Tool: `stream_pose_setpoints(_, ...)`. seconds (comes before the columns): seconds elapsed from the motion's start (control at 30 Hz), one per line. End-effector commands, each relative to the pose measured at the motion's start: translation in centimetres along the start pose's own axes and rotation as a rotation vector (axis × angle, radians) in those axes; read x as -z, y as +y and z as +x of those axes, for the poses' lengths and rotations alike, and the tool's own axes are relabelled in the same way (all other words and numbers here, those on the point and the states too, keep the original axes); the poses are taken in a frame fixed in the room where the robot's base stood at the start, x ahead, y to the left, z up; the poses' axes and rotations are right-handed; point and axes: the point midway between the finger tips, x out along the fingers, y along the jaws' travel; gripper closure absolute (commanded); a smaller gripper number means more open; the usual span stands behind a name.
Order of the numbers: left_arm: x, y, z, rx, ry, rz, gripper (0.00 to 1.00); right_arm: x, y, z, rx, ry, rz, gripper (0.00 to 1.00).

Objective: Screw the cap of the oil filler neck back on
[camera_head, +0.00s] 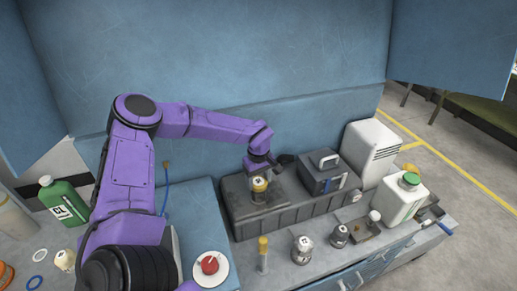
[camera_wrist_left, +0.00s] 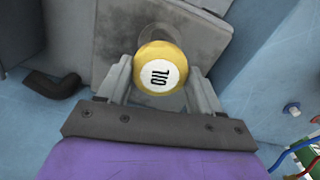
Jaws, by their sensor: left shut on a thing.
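The yellow cap (camera_head: 259,183) is at the oil filler neck on top of the dark grey ribbed unit (camera_head: 290,214). In the left wrist view the cap (camera_wrist_left: 161,69) shows a white disc with the word OIL on its top. My left gripper (camera_head: 258,176) comes down over the cap from the arm at the left. Its two fingers (camera_wrist_left: 160,84) are shut on the cap's sides in the left wrist view. The neck under the cap is mostly hidden, so I cannot tell how far the cap sits on the thread. My right gripper is not in view.
A dark box with a handle (camera_head: 323,174) stands right of the cap on the unit. A white container with a green lid (camera_head: 402,196), small jars (camera_head: 302,249) and a red knob on a white plate (camera_head: 210,264) stand around. A green bottle (camera_head: 66,203) is at the left.

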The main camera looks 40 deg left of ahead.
Motion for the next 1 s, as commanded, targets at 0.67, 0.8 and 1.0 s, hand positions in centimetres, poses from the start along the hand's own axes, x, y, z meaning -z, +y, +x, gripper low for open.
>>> stream_pose_setpoints(0.67,0.03,-0.01,-0.03,-0.001,-0.001,0.575,0.69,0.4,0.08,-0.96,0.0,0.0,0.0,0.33)
stream_pose_setpoints(0.8,0.02,-0.01,-0.01,-0.001,-0.002,0.783,0.69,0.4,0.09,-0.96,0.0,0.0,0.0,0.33)
stream_pose_setpoints(1.0,0.02,-0.02,-0.01,-0.001,-0.002,0.82,0.69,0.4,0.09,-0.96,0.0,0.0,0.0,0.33)
